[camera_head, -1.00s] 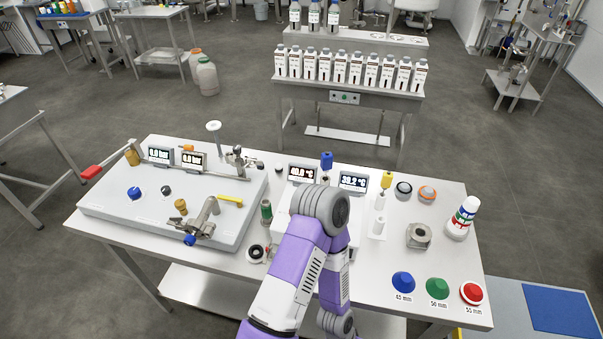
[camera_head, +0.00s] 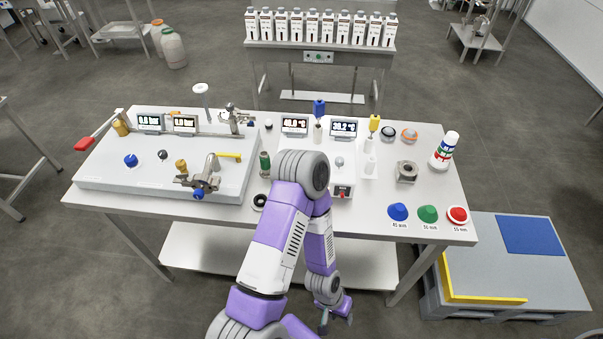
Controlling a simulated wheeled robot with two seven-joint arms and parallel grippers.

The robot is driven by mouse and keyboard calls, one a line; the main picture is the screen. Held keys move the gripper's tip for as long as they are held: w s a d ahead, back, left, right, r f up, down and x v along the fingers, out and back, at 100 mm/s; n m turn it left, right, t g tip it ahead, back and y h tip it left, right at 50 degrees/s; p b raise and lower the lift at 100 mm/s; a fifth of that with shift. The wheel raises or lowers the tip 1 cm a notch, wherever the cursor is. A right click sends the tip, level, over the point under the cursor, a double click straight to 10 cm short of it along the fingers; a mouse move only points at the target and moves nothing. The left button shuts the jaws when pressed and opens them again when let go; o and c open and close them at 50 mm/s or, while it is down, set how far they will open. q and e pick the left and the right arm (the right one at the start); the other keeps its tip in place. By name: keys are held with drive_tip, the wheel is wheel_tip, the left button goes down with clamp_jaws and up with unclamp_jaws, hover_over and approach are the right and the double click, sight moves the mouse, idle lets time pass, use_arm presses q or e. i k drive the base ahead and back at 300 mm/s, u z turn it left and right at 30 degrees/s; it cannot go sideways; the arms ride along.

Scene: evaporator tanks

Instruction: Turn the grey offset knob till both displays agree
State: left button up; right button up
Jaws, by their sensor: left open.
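Two small displays stand at the back of the middle of the table. The left display (camera_head: 295,125) ends in "°C" with blurred digits; the right display (camera_head: 343,129) reads about 38.2 °C, so they look different. A small grey knob (camera_head: 339,161) sits below the right display on a white box (camera_head: 343,178) with a red switch. My left arm covers the box's left part. My left gripper (camera_head: 336,322) is low at the bottom edge, in front of the table and well away from the knob. Its fingers point down, apart and empty. My right gripper is not in view.
A grey panel (camera_head: 120,180) on the left carries valves, a dark knob (camera_head: 162,155) and two bar displays. Yellow and blue tools stand beside the temperature displays. Coloured cones (camera_head: 428,214) sit at the front right. A lower shelf (camera_head: 215,250) lies under the table.

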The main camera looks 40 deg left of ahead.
sight(339, 161)
drive_tip(key=k, duration=0.25)
drive_tip(key=u, duration=1.1)
drive_tip(key=i, duration=0.5)
drive_tip(key=u, duration=0.05)
